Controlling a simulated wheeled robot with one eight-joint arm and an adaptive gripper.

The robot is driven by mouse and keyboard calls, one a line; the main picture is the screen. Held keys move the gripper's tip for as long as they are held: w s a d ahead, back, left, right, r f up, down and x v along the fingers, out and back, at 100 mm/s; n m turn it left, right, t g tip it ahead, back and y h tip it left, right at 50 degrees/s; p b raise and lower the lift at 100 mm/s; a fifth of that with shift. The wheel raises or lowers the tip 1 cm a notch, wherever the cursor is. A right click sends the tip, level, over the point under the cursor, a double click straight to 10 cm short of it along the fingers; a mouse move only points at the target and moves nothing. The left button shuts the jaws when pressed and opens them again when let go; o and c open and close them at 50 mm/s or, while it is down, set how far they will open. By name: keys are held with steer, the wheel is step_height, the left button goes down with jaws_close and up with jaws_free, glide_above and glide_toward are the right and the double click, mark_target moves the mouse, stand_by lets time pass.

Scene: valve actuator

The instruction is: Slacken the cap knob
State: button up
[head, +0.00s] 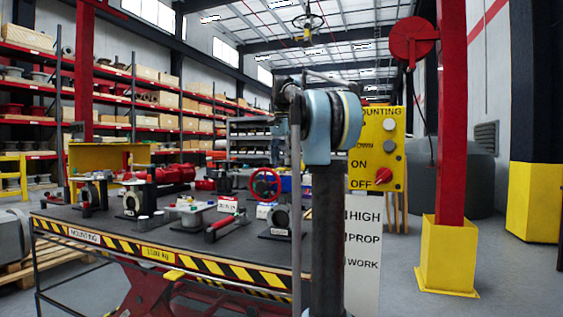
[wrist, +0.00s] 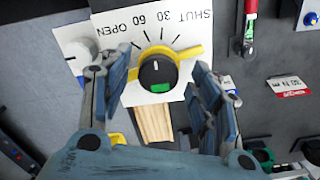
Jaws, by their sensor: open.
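In the wrist view, a round black knob (wrist: 158,74) with a white pointer line and a green patch sits over a white dial plate (wrist: 185,25) marked SHUT, 30, 60 and OPEN. A yellow curved bar (wrist: 194,52) spreads to both sides behind the knob. My gripper (wrist: 160,68) is open, with one finger left and one finger right of the knob. Gaps show between the fingers and the knob; whether either finger touches the yellow bar I cannot tell. In the head view my own arm blocks the middle, and I cannot make out the knob or gripper there.
A dark workbench (head: 85,219) with a striped edge carries several fixtures, including a red handwheel (head: 266,184). A yellow switch panel (head: 377,130) stands behind my arm. A red column (head: 451,120) rises at right. In the wrist view, a red-handled tool (wrist: 250,30) and a label (wrist: 288,87) lie right.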

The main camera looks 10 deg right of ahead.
steer(key=c, duration=1)
steer(key=shift+c, duration=0.2)
steer(key=shift+n, duration=0.4)
steer(key=shift+c, duration=0.2)
steer(key=n, duration=0.3)
steer(key=shift+o, duration=0.2)
steer(key=n, duration=0.8)
steer(key=shift+d+n, duration=0.1)
steer(key=shift+n, duration=2.3)
steer(key=shift+c, duration=0.2)
